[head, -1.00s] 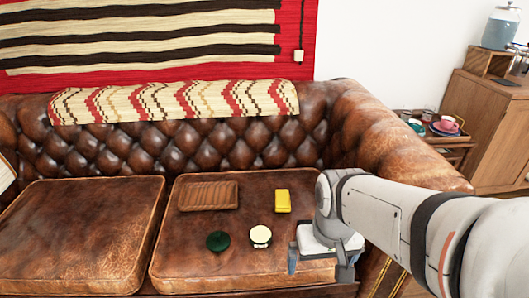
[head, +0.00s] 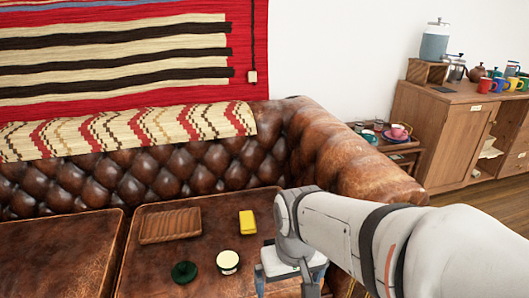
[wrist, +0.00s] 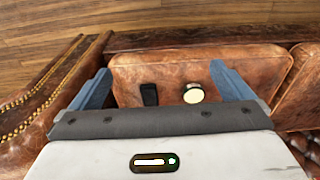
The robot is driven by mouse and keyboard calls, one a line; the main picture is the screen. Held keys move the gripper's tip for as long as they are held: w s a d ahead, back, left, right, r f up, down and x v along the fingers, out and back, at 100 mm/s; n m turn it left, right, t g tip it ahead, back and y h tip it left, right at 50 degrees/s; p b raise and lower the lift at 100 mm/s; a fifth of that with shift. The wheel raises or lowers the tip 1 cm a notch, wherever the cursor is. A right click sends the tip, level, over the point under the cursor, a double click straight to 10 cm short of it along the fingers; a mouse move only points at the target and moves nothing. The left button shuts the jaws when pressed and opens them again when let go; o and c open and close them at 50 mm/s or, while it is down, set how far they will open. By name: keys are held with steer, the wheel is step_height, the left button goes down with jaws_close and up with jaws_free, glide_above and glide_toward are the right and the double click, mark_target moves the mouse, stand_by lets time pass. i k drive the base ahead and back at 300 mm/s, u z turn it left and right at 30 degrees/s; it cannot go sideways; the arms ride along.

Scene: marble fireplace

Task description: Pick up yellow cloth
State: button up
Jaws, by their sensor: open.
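The yellow cloth (head: 247,222) is a small folded block lying on the right seat cushion of the brown leather sofa in the head view. My gripper (head: 291,284) is open and empty above the front right of that cushion, to the right of and nearer than the cloth. In the wrist view its two blue fingers (wrist: 163,88) are spread wide with nothing between their tips. I cannot make out the cloth in the wrist view; my gripper body hides the lower part.
On the same cushion are a brown wooden tray (head: 170,225), a dark green round item (head: 184,272) and a cream-topped tin (head: 228,262). The tin also shows in the wrist view (wrist: 193,93). The sofa arm (head: 350,160) rises at the right. A side table holds cups (head: 398,132).

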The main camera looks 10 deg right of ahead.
mark_target(247, 223)
steer(key=u, duration=1.7)
steer(key=k, duration=0.8)
steer(key=z, duration=1.3)
steer(key=i, duration=1)
